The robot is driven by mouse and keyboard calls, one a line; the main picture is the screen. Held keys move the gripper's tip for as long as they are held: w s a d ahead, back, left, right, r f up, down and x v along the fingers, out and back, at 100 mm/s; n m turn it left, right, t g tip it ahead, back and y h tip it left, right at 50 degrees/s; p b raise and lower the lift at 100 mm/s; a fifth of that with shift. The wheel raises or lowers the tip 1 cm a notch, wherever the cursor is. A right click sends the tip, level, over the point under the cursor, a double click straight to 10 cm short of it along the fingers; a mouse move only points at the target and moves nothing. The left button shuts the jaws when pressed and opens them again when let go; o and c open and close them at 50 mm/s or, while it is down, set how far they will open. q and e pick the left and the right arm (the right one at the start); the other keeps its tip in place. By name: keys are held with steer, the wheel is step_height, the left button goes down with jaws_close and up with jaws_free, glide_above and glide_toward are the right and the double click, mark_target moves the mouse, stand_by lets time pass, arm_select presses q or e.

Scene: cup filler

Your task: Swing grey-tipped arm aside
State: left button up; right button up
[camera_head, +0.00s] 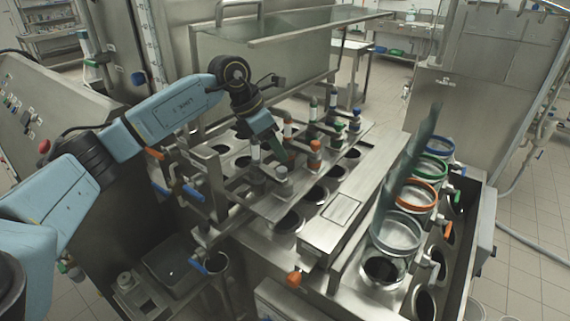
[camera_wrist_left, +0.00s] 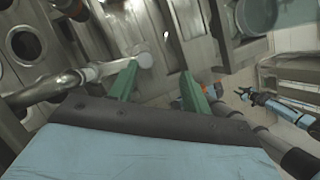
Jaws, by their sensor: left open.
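The grey-tipped arm (camera_head: 283,175) is at the near end of a row of tipped arms on the steel deck. In the left wrist view its round grey tip (camera_wrist_left: 145,60) sits beside the end of the left-hand green finger, and its pipe (camera_wrist_left: 72,80) runs off to the left. My left gripper (camera_head: 266,133) is above and just behind it in the head view. Its two green fingers are apart in the wrist view (camera_wrist_left: 160,82), with nothing seen held. I cannot tell whether a finger touches the tip. My right gripper (camera_wrist_left: 246,95) appears small and far off at the wrist view's right.
An orange-tipped arm (camera_head: 315,150) and a green-tipped arm (camera_head: 353,126) stand farther along the row. Clear ringed funnels (camera_head: 397,232) stand on the right. Blue-handled valves (camera_head: 193,192) line the near left edge. Open holes (camera_head: 289,221) lie in the deck.

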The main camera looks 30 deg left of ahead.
mark_target(282, 168)
arm_select(q)
steer(key=shift+y, duration=0.5)
steer(key=shift+w+a+f+p, duration=0.15)
steer(key=shift+w+f, duration=0.25)
steer(key=shift+f, duration=0.8)
steer(key=shift+w+d+f+p, duration=0.1)
steer(key=shift+w+f+p, duration=0.2)
steer(key=shift+f, duration=0.9)
steer(key=shift+w+a+f+p, duration=0.15)
steer(key=shift+w+f, duration=0.3)
steer(key=shift+f, duration=0.75)
steer(key=shift+d, duration=0.1)
jaws_close()
